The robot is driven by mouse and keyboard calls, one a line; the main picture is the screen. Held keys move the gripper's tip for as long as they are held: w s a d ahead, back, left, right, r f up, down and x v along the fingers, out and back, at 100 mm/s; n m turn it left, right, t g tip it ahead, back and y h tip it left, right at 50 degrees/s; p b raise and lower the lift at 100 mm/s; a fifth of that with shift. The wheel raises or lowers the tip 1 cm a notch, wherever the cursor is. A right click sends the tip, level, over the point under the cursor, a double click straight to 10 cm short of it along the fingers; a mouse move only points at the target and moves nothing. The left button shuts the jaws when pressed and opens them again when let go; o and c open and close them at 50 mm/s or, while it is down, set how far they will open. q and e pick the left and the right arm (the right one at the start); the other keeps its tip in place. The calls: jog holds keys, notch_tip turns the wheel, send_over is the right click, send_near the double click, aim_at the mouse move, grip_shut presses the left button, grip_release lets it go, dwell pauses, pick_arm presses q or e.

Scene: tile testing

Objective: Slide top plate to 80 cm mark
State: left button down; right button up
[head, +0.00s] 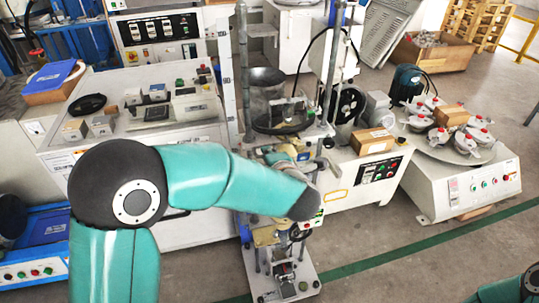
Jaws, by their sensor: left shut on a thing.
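A tall test stand with upright posts (243,60) stands in the middle of the head view. A dark round plate (270,128), which looks like the top plate, sits between the posts. My left arm reaches across from the left, and its forearm and wrist cover part of the stand. My right gripper is out of view; only part of my right arm shows at the lower right corner.
A control bench (70,150) stands left of the stand. A white cabinet (375,180) stands close on its right. Further right, a low machine (455,190) carries several round fixtures and a cardboard box (452,115). The floor at the front right is clear, crossed by a green line.

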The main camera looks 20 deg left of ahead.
pick_arm(q)
jog(key=shift+r+p, duration=2.1)
jog(key=shift+r, duration=0.85)
jog(key=shift+r+p, duration=0.8)
jog(key=shift+r, duration=0.2)
jog(key=c, duration=1.3)
grip_release()
jog(key=p+v, duration=0.1)
jog(key=v, duration=0.6)
jog(key=shift+f, duration=0.1)
